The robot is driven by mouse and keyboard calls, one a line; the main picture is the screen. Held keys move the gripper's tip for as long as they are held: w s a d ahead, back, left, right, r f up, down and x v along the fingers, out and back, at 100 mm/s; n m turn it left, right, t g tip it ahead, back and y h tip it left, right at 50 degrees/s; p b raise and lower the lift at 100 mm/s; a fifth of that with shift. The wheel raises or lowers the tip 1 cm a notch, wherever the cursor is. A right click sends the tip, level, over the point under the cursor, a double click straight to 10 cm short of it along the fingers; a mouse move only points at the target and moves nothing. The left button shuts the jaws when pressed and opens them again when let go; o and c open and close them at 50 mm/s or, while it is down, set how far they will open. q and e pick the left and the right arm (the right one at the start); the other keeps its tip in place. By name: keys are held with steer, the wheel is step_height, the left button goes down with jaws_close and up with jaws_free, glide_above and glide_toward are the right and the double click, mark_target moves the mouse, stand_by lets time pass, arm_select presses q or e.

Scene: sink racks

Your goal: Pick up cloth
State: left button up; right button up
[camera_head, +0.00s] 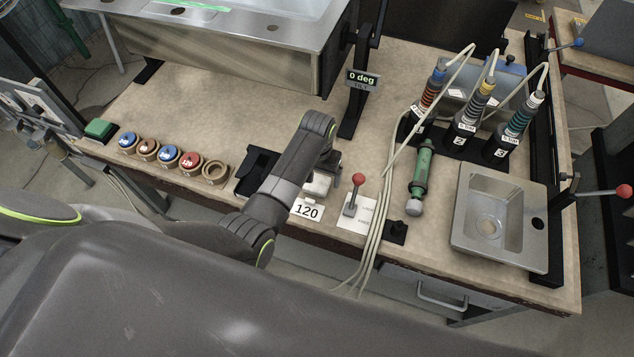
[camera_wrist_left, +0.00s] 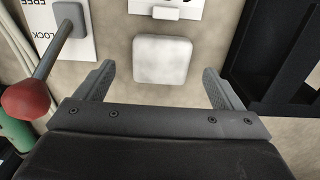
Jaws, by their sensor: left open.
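The cloth looks like a small white padded square; in the left wrist view the cloth (camera_wrist_left: 163,60) lies flat on the beige bench top. In the head view the cloth (camera_head: 317,185) shows partly beside my left arm. My left gripper (camera_wrist_left: 159,68) is open and empty. Its two fingers reach past either side of the cloth's near part, apart from it, with bare bench visible between. In the head view the left gripper (camera_head: 328,163) is mostly hidden by its own wrist. I cannot tell the exact height of the fingers above the bench. My right gripper is not in view.
A red-knobbed lever (camera_head: 357,180) stands close right of the cloth; a black holder (camera_head: 258,168) is to its left. A 120 card (camera_head: 307,210) lies in front. Cables (camera_head: 376,215), a green tool (camera_head: 421,170) and a metal sink (camera_head: 500,215) are further right.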

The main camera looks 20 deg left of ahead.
mark_target(317, 184)
arm_select(q)
steer(key=shift+f, duration=1.4)
steer(key=shift+a, duration=0.1)
steer(key=c, duration=1.1)
